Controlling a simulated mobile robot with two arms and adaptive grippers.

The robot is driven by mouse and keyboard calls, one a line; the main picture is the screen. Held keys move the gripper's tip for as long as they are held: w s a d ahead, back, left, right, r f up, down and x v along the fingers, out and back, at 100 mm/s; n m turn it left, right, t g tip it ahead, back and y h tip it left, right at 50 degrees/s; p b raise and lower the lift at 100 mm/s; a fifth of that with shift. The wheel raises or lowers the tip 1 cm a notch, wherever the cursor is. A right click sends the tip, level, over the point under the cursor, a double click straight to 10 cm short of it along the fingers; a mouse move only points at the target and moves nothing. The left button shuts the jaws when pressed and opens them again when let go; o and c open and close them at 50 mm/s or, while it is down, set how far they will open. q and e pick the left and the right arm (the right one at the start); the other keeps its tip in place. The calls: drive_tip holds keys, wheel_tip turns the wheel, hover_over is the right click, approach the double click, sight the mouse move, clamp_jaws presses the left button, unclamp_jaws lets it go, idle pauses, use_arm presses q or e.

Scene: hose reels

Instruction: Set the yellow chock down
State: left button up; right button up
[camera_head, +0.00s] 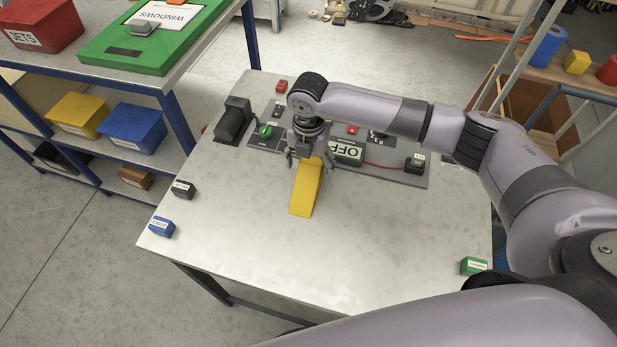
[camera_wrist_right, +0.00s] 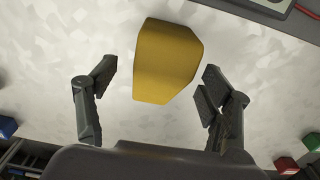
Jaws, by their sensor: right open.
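The yellow chock (camera_head: 306,190) is a long wedge on the grey metal table (camera_head: 370,240), just in front of the control panel. It appears to rest on the tabletop. In the right wrist view the chock (camera_wrist_right: 167,60) lies between and beyond the spread fingers, with clear gaps on both sides. My right gripper (camera_head: 304,160) is open above the chock's far end, and its two fingers also show in the wrist view (camera_wrist_right: 152,95). The far end of the chock is partly hidden by the gripper. My left gripper is not in view.
The panel (camera_head: 400,178) with an OFF sign (camera_head: 346,151) and red cable lies behind the chock. Small blocks sit near the table edges: black (camera_head: 183,189), blue (camera_head: 162,227), green (camera_head: 473,265). The front middle of the table is clear. A shelf with bins stands at left.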

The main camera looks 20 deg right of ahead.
sight(309, 176)
drive_tip(key=shift+s+f+p, duration=0.15)
drive_tip(key=shift+f+p, duration=0.45)
drive_tip(key=shift+f, duration=1.65)
drive_tip(key=c, duration=1.6)
drive_tip(key=shift+r, duration=0.1)
clamp_jaws()
drive_tip(key=shift+r, duration=0.1)
